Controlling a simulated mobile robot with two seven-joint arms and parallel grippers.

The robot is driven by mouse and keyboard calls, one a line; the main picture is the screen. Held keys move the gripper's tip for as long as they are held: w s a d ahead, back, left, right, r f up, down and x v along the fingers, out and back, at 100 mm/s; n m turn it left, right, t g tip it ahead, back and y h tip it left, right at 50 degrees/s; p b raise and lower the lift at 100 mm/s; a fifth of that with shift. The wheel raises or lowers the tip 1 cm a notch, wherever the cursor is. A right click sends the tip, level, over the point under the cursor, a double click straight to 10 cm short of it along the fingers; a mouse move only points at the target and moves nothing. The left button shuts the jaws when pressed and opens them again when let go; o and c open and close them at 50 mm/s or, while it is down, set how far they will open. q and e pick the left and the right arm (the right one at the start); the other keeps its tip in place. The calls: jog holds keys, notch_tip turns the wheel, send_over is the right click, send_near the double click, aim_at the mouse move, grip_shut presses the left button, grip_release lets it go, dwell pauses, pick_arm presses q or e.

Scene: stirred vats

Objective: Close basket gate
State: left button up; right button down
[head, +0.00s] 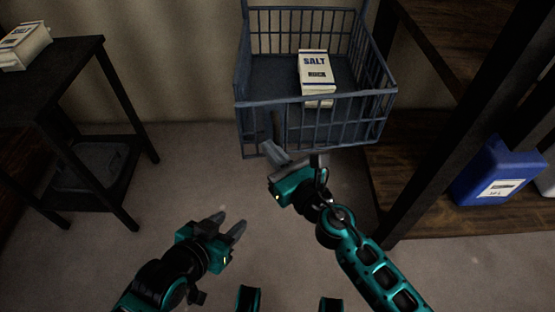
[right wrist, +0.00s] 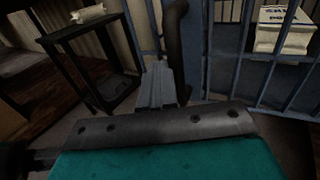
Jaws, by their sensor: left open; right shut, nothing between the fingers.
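The blue-grey barred basket (head: 375,70) hangs at the top of the head view. Its barred front (head: 345,122) faces me; I cannot tell how far its gate stands from the frame. A dark upright handle (right wrist: 175,50) stands at the front, in the right wrist view. My right gripper (head: 268,147) is shut and empty at the lower left of the basket's front; its fingertips (right wrist: 158,72) are close beside the handle, contact unclear. My left gripper (head: 232,222) is open and empty, low over the floor, away from the basket.
A salt box (head: 313,68) lies in the basket. A dark table (head: 75,75) with another white box (head: 24,44) stands left. A dark wooden shelf (head: 420,150) with a blue container (head: 497,172) is close on the right. The floor between is clear.

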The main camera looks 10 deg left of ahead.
aim_at(262, 134)
jog(key=shift+w+a+m+t+h, duration=0.2)
jog(key=shift+w+a+t+h, duration=0.1)
jog(key=shift+w, duration=0.25)
jog(key=shift+w+a+m+t+h, duration=0.2)
jog(key=shift+w+a+h, duration=0.1)
jog(key=shift+w, duration=0.2)
jog(key=shift+w+a, duration=0.15)
jog(key=shift+w, duration=0.1)
